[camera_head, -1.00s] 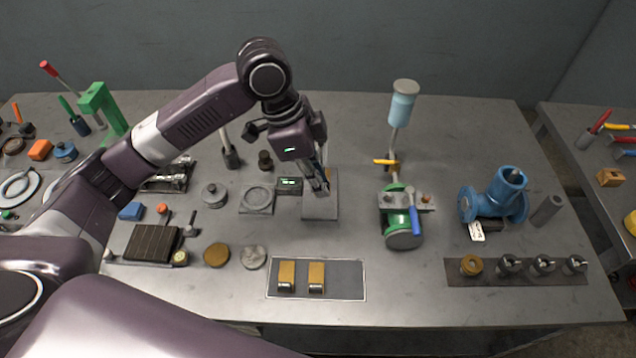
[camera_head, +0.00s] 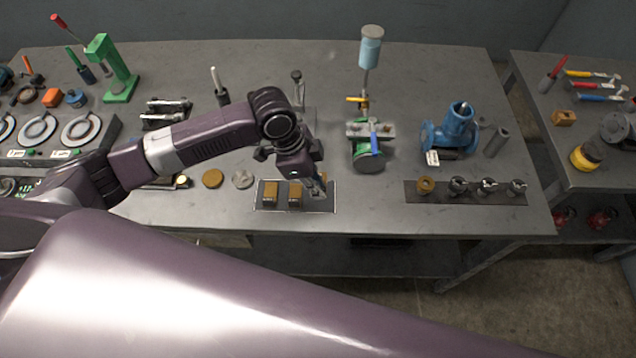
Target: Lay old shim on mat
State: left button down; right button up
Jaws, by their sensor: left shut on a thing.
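The mat (camera_head: 283,199), dark grey with a pale outline, lies near the front edge of the bench. Two brass-coloured pieces (camera_head: 270,193) lie side by side on its left and middle parts. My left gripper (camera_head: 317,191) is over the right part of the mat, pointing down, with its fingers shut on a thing. That thing, perhaps the old shim, is too small and too covered by the fingers to make out. I cannot tell whether it touches the mat. My right gripper is not in view.
Two round discs (camera_head: 212,178) lie left of the mat. A green valve (camera_head: 368,158) and a blue valve body (camera_head: 452,130) stand to the right. A dark strip (camera_head: 412,194) with several round fittings lies at the front right. Bench between mat and strip is clear.

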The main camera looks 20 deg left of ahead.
aim_at(318, 206)
pick_arm(q)
jog(key=shift+r, duration=0.1)
jog(key=shift+s+d+p, duration=0.1)
jog(key=shift+p, duration=0.25)
jog(key=shift+f, duration=0.45)
jog(key=shift+f+b, duration=0.5)
jog(key=shift+f, duration=0.15)
jog(key=shift+f+b, duration=0.45)
jog(key=shift+f, duration=0.4)
jog(key=shift+f+b, duration=0.4)
jog(key=shift+f, duration=0.6)
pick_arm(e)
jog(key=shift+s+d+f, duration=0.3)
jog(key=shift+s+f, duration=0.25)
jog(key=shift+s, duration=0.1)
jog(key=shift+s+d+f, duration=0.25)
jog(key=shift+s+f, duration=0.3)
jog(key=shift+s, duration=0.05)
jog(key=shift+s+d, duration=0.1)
pick_arm(q)
jog(key=c, duration=1.9)
grip_release()
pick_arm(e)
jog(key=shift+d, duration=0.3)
